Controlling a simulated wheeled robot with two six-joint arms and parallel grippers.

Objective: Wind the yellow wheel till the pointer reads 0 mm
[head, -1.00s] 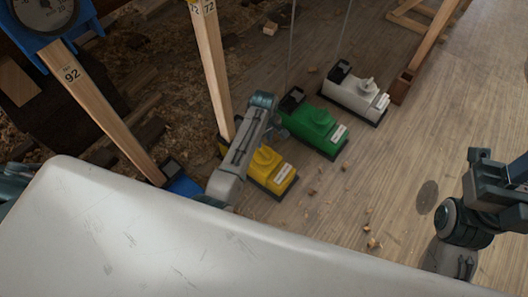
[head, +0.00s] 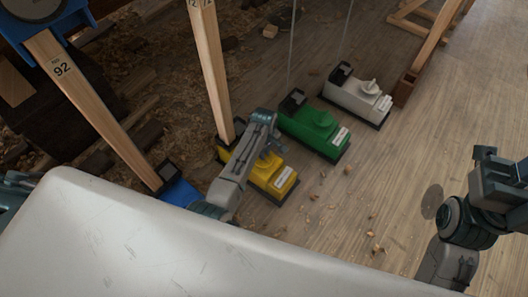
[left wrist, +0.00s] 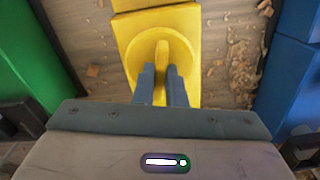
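The yellow wheel is a round disc with a raised grip bar, on top of a yellow block (head: 283,184). In the left wrist view the wheel (left wrist: 138,52) lies straight ahead. My left gripper (left wrist: 160,72) has its two fingers close together, one on each side of the bar. I cannot tell whether they press on it. In the head view my left gripper (head: 268,150) is over the yellow block and covers much of the wheel. My right gripper (head: 500,168) is at the right edge, fingers apart and empty. No pointer or scale for the yellow wheel is in view.
A green block (head: 314,130) and a white block (head: 357,98) stand behind the yellow one. A wooden post (head: 210,70) rises beside it. A post marked 92 (head: 95,110) and a blue block (head: 180,193) are at left. Wood chips litter the floor.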

